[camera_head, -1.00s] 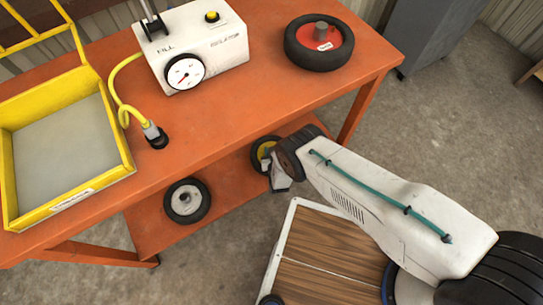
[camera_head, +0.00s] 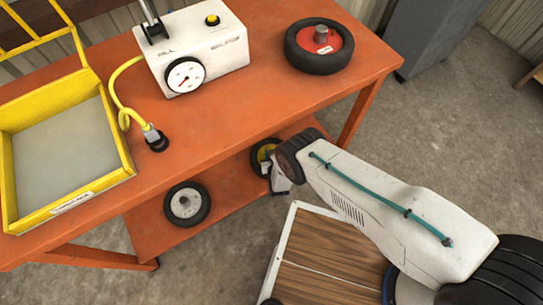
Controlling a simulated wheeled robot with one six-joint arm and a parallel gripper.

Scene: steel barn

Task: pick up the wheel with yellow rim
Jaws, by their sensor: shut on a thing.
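The wheel with the yellow rim (camera_head: 259,154) is at the lower shelf of the orange table, partly hidden by the table top and by my gripper. My gripper (camera_head: 268,168) reaches in under the table's front edge and is shut on this wheel. The fingertips are small and mostly hidden behind the end of my arm. Whether the wheel touches the shelf cannot be told.
A wheel with a grey-white rim (camera_head: 187,204) lies on the lower shelf (camera_head: 150,230) to the left. On the table top (camera_head: 225,110) are a red-rimmed wheel (camera_head: 319,64), a white gauge box (camera_head: 215,50) with a yellow hose, and a yellow tray (camera_head: 128,158). A grey cabinet (camera_head: 440,35) stands behind.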

